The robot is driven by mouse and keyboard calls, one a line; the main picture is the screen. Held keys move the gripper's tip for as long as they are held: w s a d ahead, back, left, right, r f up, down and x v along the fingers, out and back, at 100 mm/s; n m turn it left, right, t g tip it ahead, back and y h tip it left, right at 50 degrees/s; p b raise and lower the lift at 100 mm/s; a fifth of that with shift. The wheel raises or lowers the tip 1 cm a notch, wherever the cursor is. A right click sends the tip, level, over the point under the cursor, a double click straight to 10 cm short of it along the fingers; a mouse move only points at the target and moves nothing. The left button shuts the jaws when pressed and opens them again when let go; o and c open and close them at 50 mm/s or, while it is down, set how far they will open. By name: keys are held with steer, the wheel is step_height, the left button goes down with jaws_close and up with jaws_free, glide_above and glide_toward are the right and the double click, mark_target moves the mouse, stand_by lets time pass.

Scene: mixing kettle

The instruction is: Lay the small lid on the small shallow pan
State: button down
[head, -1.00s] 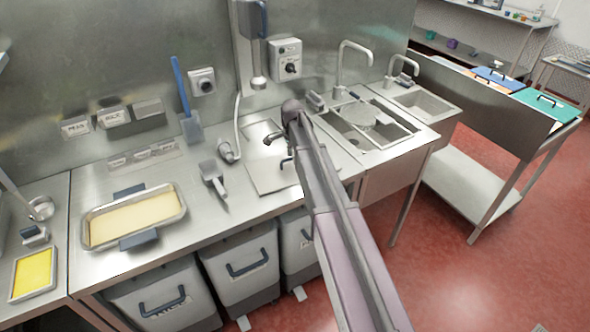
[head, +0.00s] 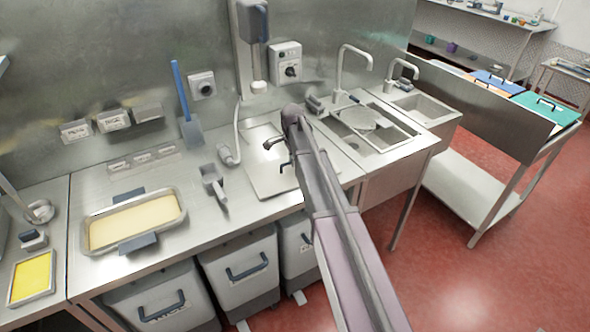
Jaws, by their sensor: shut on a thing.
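A small shallow pan (head: 52,287) with bright yellow content stands on the counter at the lower left. My gripper (head: 277,153) is at the end of my arm, over the counter left of the sink, far to the right of that pan. My arm hides most of it. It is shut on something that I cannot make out. A flat pale panel (head: 262,181) shows beneath it. I cannot tell whether this is the small lid or part of the worktop.
A larger tray (head: 181,205) with pale yellow content, a scoop (head: 212,186) and a ladle (head: 40,211) are on the counter. A blue-handled paddle (head: 190,130) leans at the wall. The sinks (head: 408,148) are to the right. Coloured lids (head: 545,105) sit on the cart.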

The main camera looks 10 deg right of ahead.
steer(key=shift+r+p, duration=2.35)
steer(key=shift+r, duration=0.15)
steer(key=shift+d, duration=0.1)
